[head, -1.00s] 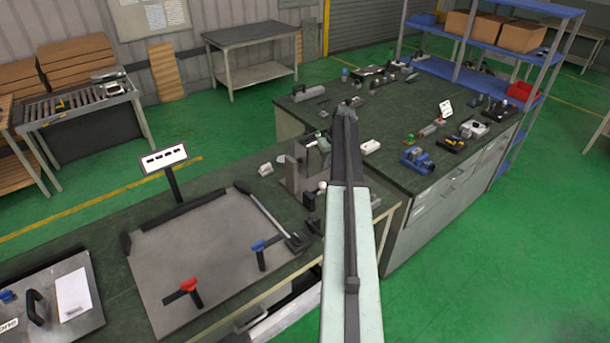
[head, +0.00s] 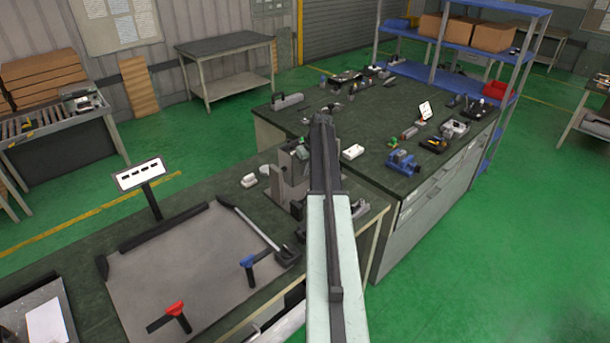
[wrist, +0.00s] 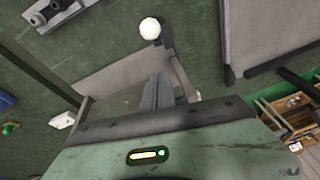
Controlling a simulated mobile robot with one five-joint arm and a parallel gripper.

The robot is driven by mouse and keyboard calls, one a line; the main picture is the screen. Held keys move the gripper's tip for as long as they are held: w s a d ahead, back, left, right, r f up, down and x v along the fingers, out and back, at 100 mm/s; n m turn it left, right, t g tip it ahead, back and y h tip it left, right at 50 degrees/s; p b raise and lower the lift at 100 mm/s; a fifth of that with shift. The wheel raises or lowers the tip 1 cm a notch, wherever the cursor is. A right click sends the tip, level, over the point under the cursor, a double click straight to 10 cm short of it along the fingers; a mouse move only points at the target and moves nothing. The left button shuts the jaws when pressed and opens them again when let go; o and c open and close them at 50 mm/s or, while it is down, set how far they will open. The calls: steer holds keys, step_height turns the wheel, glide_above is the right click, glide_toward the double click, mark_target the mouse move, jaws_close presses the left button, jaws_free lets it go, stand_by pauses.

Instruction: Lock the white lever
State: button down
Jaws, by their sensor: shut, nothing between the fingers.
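The lever's round white knob (wrist: 150,29) shows in the upper middle of the wrist view, on a short dark arm beside a grey metal fixture (wrist: 110,78). My gripper (wrist: 160,82) is shut and empty. Its fingertips show over the fixture, below the knob in the picture and apart from it. In the head view the upright grey fixture (head: 281,180) stands on the bench just left of my arm. The knob cannot be made out there, and my arm covers part of that area.
A grey board (head: 190,265) with red (head: 175,308) and blue (head: 248,261) handles lies left of the fixture. A white sign (head: 139,175) stands behind it. A blue tool (head: 402,162) and several small parts crowd the bench at right.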

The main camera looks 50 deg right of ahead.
steer(key=shift+s+a+f+b, duration=0.25)
steer(key=shift+f+b, duration=0.8)
steer(key=shift+f, duration=0.3)
steer(key=shift+s+a+f+b, duration=0.2)
steer(key=shift+s+f+b, duration=0.1)
steer(key=shift+f+b, duration=0.9)
steer(key=shift+s+a+f+b, duration=0.25)
steer(key=shift+f+b, duration=0.7)
steer(key=shift+f, duration=0.5)
